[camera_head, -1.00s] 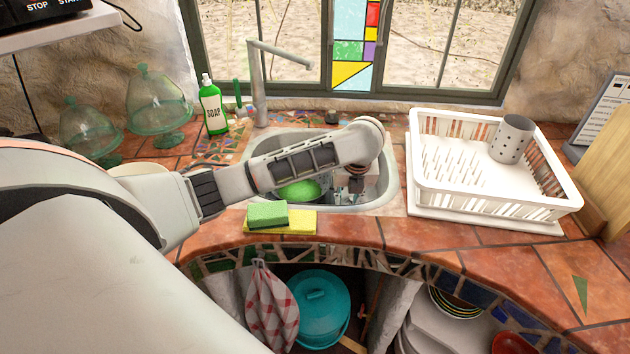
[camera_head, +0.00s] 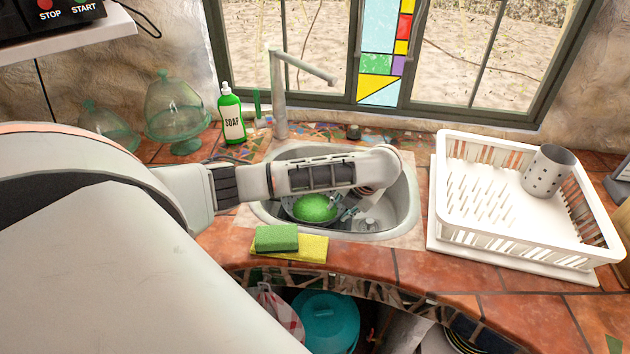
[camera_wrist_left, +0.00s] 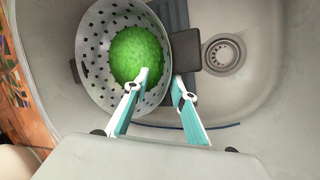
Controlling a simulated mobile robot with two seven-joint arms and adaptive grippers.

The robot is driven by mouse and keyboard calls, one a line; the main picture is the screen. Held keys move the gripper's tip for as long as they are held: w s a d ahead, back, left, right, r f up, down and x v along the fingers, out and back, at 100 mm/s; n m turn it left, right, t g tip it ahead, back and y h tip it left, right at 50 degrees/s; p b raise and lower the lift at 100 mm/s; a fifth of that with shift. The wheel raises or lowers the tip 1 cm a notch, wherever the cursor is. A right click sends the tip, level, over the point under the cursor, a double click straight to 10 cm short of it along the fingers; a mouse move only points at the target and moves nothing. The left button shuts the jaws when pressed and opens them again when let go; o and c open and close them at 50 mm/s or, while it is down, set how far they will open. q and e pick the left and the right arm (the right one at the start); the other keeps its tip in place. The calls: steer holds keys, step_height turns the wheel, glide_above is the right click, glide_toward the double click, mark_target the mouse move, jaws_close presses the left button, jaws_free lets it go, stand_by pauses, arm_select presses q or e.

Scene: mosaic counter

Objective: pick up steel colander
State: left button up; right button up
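The steel colander (camera_wrist_left: 97,62) is a grey perforated bowl sitting in the sink, with a round green leafy item (camera_wrist_left: 136,55) inside it. A dark square handle-like part (camera_wrist_left: 185,51) is at its right side in the left wrist view. In the head view the colander (camera_head: 291,208) is partly hidden by my left arm. My left gripper (camera_wrist_left: 160,80) is open, its teal and white fingers apart. One finger overlaps the bowl's inside and the other is at the outer right side of the rim; I cannot tell if they touch it. My right gripper is not in view.
The sink (camera_head: 408,205) has free room right of the colander, around the drain (camera_wrist_left: 224,54). Sponges (camera_head: 277,238) lie on the front edge. A white dish rack (camera_head: 470,238) stands right. The faucet (camera_head: 279,95), soap bottle (camera_head: 231,116) and glass domes (camera_head: 178,120) are behind.

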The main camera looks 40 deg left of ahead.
mark_target(336, 215)
arm_select(q)
steer(key=shift+x, duration=2.6)
steer(key=shift+d, duration=0.15)
jaws_close()
steer(key=shift+d, duration=0.1)
